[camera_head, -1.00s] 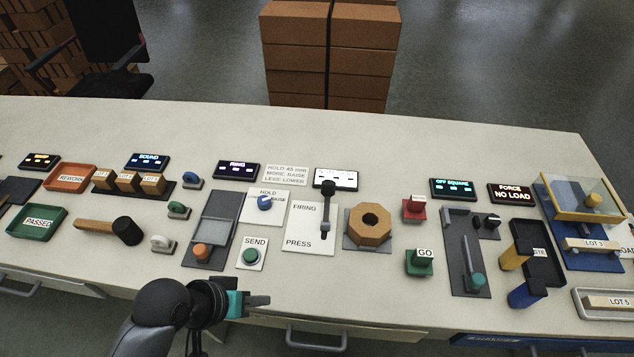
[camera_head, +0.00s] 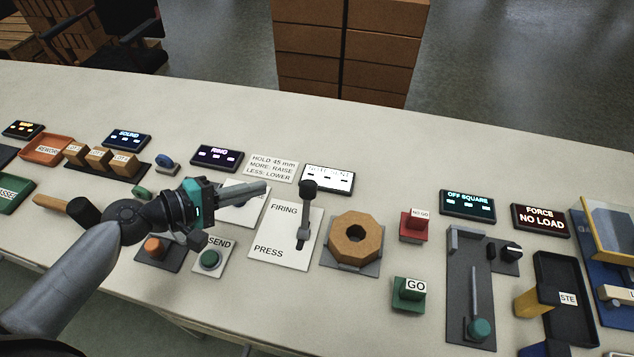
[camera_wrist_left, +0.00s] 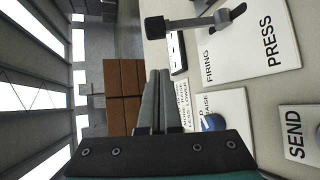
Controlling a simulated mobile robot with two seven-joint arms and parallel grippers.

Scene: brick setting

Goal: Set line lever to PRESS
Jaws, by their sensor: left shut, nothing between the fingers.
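The line lever (camera_head: 307,205) has a black knob and a grey stem on a white plate (camera_head: 272,245) marked FIRING at the far end and PRESS at the near end. Its knob is at the far, FIRING side. The lever also shows at the top of the left wrist view (camera_wrist_left: 192,23). My left gripper (camera_head: 266,187) is shut and empty, left of the lever and apart from it. It is above the HOLD/RAISE plate and hides part of it. In the left wrist view its fingers (camera_wrist_left: 157,76) are together. My right gripper is not in view.
A wooden octagonal ring (camera_head: 357,240) stands close right of the lever plate. A lit display (camera_head: 328,179) lies behind the lever. Red NO GO (camera_head: 415,225) and green GO (camera_head: 409,294) blocks stand further right.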

